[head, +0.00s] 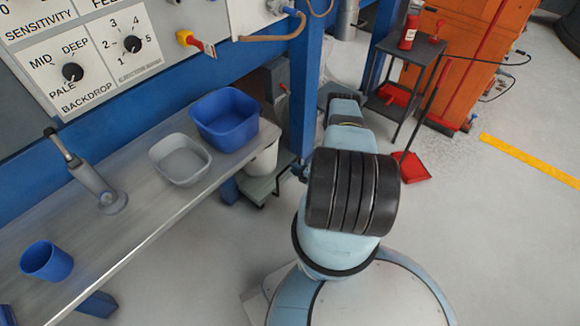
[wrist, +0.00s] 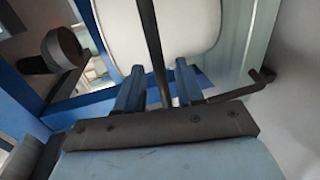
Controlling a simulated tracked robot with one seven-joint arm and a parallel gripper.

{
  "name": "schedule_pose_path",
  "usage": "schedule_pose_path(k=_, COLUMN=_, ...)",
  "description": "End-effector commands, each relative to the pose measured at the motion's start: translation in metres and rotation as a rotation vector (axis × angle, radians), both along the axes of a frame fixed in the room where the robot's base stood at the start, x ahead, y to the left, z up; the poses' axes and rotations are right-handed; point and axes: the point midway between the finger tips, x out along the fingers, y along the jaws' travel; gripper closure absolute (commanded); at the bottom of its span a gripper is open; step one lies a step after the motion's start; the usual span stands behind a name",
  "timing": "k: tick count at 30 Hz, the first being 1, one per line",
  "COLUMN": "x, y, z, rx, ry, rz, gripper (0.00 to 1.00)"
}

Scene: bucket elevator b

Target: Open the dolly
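A low grey-green platform (head: 262,190), which looks like the dolly, stands on the floor under the bench end with a white bucket (head: 263,160) on it. In the wrist view, the bucket (wrist: 165,30) fills the top middle. A pale platform edge (wrist: 232,70) lies to its right, with a dark bent lever (wrist: 262,76) beside it. My gripper (wrist: 159,66) points at the bucket with its two blue fingers apart. A dark upright bar (wrist: 152,45) passes between the fingers, with gaps showing on both sides. In the head view my arm mostly hides the gripper.
The bench (head: 150,205) holds a blue tub (head: 226,120), a grey bowl (head: 180,160) and a blue cup (head: 47,261). A blue post (head: 304,85) stands close behind my gripper. A red dustpan (head: 411,167) and dark cart (head: 405,85) are beyond my arm. Floor at right is open.

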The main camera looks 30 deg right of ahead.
Motion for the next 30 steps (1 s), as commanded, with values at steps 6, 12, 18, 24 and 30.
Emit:
schedule_pose_path(k=6, x=0.026, y=0.010, z=-0.005, rx=-0.001, ry=0.000, rz=0.001, gripper=0.63)
schedule_pose_path(k=12, x=0.036, y=0.013, z=-0.007, rx=0.000, ry=0.000, rz=0.000, gripper=0.63)
schedule_pose_path(k=18, x=0.037, y=0.014, z=-0.008, rx=0.000, ry=0.000, rz=0.000, gripper=0.63)
schedule_pose_path(k=24, x=0.037, y=0.013, z=-0.008, rx=0.000, ry=0.000, rz=0.000, gripper=0.74)
schedule_pose_path(k=30, x=0.037, y=0.013, z=-0.008, rx=0.000, ry=0.001, rz=0.000, gripper=0.93)
